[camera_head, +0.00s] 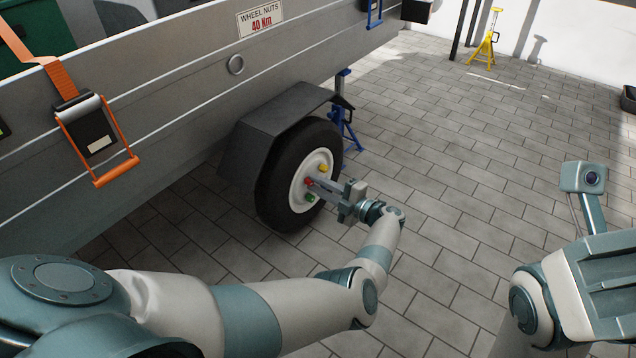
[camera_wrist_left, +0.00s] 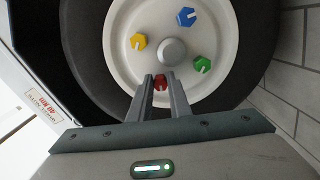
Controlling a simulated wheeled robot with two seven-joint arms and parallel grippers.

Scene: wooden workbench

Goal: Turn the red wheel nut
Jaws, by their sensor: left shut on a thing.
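The red wheel nut (camera_head: 308,181) sits on the white rim of the trailer wheel (camera_head: 273,186). My left gripper (camera_head: 314,184) reaches it from the right in the head view. In the left wrist view the two fingertips (camera_wrist_left: 160,82) are closed on either side of the red nut (camera_wrist_left: 160,85), which shows between them. A yellow nut (camera_wrist_left: 138,41), a blue nut (camera_wrist_left: 186,17) and a green nut (camera_wrist_left: 202,64) surround the grey hub cap (camera_wrist_left: 172,51), clear of the fingers. My right arm is at the right edge of the head view; its gripper fingers do not show.
A dark fender (camera_head: 275,118) hangs over the wheel, below the grey trailer side (camera_head: 190,85). A sign (camera_head: 260,19) reads "WHEEL NUTS 40 Nm". A blue stand (camera_head: 345,125) is behind the wheel, a yellow stand (camera_head: 486,45) farther back. The paved floor at right is open.

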